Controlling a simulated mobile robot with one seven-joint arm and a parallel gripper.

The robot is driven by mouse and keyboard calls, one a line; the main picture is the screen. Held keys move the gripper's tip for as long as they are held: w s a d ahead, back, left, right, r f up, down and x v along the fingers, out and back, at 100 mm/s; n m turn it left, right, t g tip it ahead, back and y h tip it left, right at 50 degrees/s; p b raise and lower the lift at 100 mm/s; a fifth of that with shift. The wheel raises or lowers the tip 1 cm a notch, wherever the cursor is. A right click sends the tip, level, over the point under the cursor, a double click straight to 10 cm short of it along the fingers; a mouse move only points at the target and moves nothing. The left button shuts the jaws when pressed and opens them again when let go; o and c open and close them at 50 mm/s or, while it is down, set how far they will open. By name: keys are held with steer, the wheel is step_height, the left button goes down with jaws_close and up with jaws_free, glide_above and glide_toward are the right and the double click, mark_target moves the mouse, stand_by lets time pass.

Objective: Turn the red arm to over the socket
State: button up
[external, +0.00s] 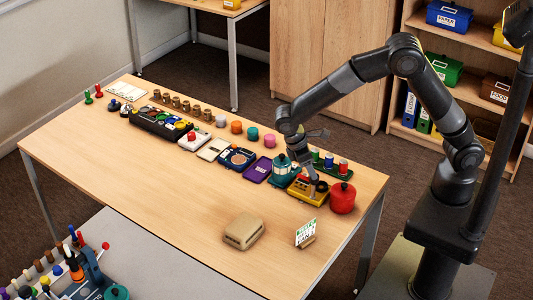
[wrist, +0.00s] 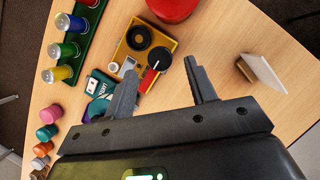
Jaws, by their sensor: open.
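A yellow box (external: 308,190) sits near the right end of the table, and it also shows in the wrist view (wrist: 165,41). On its top is a round black ring-shaped socket (wrist: 138,37). A dark knob (wrist: 160,59) with a pale mark is on the box, and a short red arm (wrist: 148,80) shows beside it, pointing away from the socket. My gripper (wrist: 160,67) is open, its two fingers apart with the knob and red arm between or just beyond the tips. In the external view my gripper (external: 313,177) hangs just above the box; contact cannot be told.
A rack of coloured cylinders (external: 330,166) is behind. A card on a stand (external: 306,233) and a beige case (external: 243,231) are in front. The table's left front is clear.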

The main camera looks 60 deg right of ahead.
steer(key=shift+x, duration=1.8)
steer(key=c, duration=1)
steer(key=shift+o, duration=0.2)
